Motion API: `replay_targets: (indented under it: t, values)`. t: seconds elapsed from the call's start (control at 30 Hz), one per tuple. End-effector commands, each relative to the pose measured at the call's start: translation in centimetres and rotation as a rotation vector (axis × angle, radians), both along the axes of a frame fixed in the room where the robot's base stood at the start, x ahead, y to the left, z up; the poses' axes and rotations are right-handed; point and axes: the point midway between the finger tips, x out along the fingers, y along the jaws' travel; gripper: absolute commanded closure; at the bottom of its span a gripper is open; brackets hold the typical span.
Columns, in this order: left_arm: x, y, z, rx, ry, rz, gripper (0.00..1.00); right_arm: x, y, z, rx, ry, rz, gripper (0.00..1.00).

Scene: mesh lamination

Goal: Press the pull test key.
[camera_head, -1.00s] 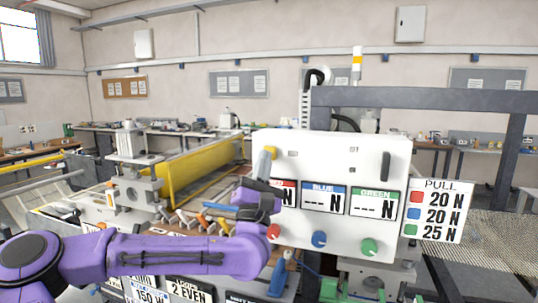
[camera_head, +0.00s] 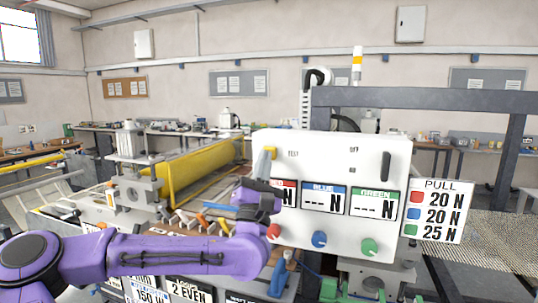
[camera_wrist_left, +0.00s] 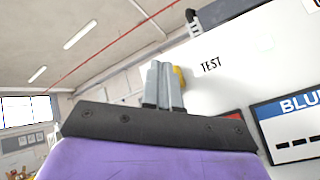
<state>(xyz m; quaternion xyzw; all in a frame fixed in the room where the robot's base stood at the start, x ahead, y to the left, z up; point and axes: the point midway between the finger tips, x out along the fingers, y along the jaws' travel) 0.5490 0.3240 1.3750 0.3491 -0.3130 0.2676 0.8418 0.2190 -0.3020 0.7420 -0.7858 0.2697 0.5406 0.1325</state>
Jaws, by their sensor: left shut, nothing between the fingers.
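The pull test key is a yellow knob (camera_head: 271,150) at the upper left of the white panel (camera_head: 330,147). It also shows in the left wrist view (camera_wrist_left: 181,77), left of the word TEST and partly hidden by my fingers. My left gripper (camera_head: 262,161) is shut and empty, its grey fingertips right at the key. In the left wrist view the fingers (camera_wrist_left: 162,84) stand together in front of the key's left side. I cannot tell whether they touch it. My right gripper is not in view.
Below the key are red, blue and green displays, the blue one (camera_head: 325,199) showing dashes. Red (camera_head: 274,231), blue (camera_head: 319,239) and green (camera_head: 369,247) knobs stick out lower down. A PULL sign (camera_head: 437,210) hangs at the right. A yellow roller (camera_head: 190,171) lies behind my arm.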

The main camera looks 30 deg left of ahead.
Motion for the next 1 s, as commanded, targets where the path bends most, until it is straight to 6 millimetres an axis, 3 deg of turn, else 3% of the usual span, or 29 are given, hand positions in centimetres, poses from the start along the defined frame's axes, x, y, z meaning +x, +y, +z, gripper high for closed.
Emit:
replay_targets:
  t: [1.0]
  values:
    - [0.82, 0.19, 0.02, 0.0, 0.0, 0.0, 1.0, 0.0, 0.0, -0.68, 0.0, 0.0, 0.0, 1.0]
